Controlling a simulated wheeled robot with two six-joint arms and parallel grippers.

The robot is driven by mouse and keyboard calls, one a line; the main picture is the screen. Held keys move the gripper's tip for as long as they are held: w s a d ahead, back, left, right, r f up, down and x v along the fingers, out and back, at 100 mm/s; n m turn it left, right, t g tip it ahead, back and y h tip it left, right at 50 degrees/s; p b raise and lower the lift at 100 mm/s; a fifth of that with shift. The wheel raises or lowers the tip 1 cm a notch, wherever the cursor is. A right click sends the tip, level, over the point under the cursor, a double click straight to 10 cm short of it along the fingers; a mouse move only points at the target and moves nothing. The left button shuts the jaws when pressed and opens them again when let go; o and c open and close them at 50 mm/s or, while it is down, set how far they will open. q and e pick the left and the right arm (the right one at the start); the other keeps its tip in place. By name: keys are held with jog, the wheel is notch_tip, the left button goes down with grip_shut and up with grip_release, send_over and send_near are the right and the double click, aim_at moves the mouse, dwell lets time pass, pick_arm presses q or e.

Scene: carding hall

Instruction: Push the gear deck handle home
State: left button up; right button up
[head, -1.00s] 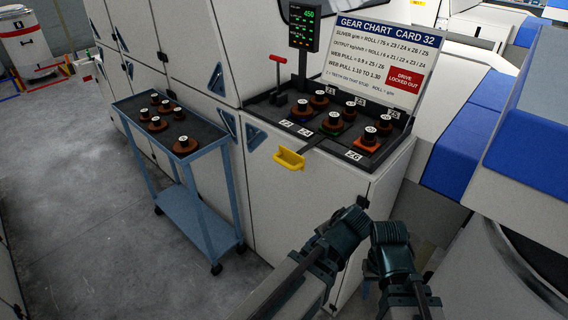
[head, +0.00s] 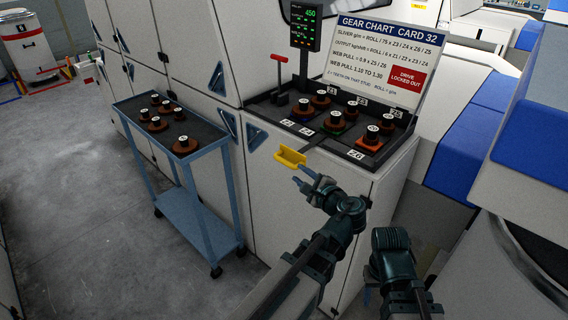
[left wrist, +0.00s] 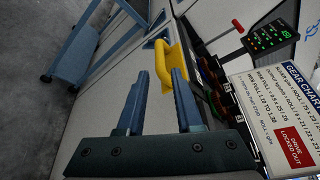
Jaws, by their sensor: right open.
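The deck is a black tray holding several gears on studs. My left gripper (head: 301,184) is just in front of and below the handle, its fingers pointing toward it.
A blue trolley (head: 205,190) carrying several gears stands left of the cabinet. A red-handled lever (head: 279,75), a green display (head: 305,28) and a gear chart board (head: 385,60) stand at the deck. Floor left of the trolley is clear.

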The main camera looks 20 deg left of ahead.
aim_at(287, 164)
pick_arm(q)
jog(key=b+x, duration=0.2)
jog(key=x, duration=0.9)
jog(key=shift+w+a, duration=0.1)
grip_shut()
dwell(1.1)
